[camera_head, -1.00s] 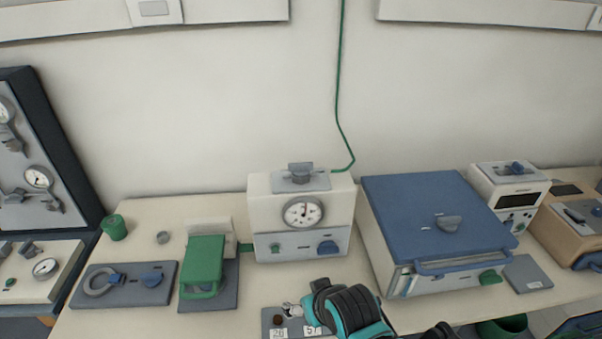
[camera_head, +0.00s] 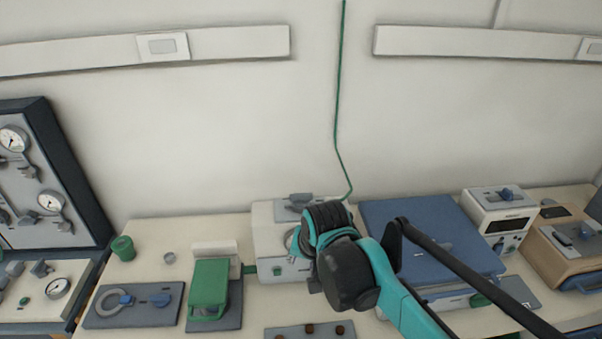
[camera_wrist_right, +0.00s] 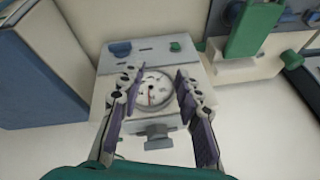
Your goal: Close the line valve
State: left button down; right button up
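The gauge box (camera_head: 264,217) stands at the back of the bench, with a green line coming down the wall behind it. In the right wrist view it shows upside down, with a round dial (camera_wrist_right: 153,92), a blue knob (camera_wrist_right: 120,48), a small green knob (camera_wrist_right: 175,46) and a grey valve-like handle (camera_wrist_right: 157,138) on its top. I cannot tell for sure which of these is the line valve. My right gripper (camera_wrist_right: 157,76) is open and empty, its fingers apart over the dial side of the box. In the head view my right wrist hides much of the box front. My left gripper is out of view.
A blue-lidded furnace (camera_head: 420,225) stands just right of the box. A green-covered device (camera_head: 208,284) and a grey plate (camera_head: 133,318) with a ring and blue knob lie to the left. A gauge panel (camera_head: 45,160) is at far left. A tray (camera_head: 285,333) lies in front.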

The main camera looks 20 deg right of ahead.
jog(key=w+d+r+m+g+p, duration=0.35)
jog(key=w+r+m+p, duration=0.45)
jog(key=w+r+p, duration=0.3)
jog(key=m+g+p, duration=0.1)
jog(key=m+p, duration=0.5)
send_near(301, 194)
jog(key=shift+s+a+f, duration=0.1)
jog(key=shift+s+f, duration=0.05)
jog(key=shift+f, duration=0.05)
jog(key=shift+w+f, duration=0.15)
jog(key=shift+w, duration=0.15)
jog(key=shift+d+f+m, duration=0.2)
jog(key=shift+d+m, duration=0.05)
jog(key=shift+m, duration=0.05)
notch_tip(301, 194, down, 8)
jog(key=shift+r, duration=0.2)
grip_shut()
